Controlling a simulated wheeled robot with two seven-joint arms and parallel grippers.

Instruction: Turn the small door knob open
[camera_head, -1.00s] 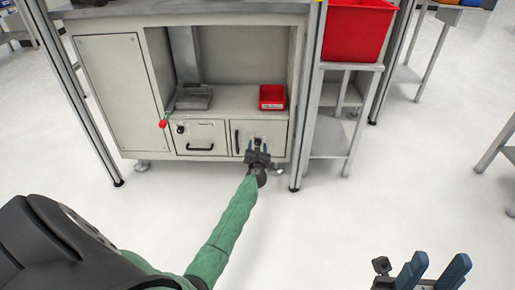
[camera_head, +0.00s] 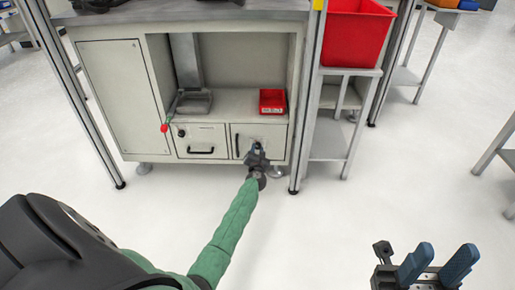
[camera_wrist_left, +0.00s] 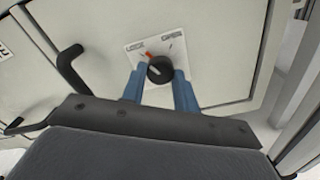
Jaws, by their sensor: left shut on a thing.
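The small black knob (camera_wrist_left: 160,70) sits on a white plate on the front of a grey cabinet door (camera_head: 277,137). The plate carries one label to the left and one reading OPEN to the right, and a red mark shows at the knob's upper left. My left gripper (camera_head: 256,148) is shut on the knob, with one blue finger on each side of it in the left wrist view (camera_wrist_left: 159,85). In the head view the gripper mostly hides the knob. My right gripper (camera_head: 438,263) is open and empty over the floor at lower right.
A black handle (camera_wrist_left: 70,70) is left of the knob on the same door. A drawer (camera_head: 202,141) with its own handle is to the left. A red bin (camera_head: 272,101) and grey tray (camera_head: 194,103) sit on the shelf above. A metal post (camera_head: 309,110) stands close at right.

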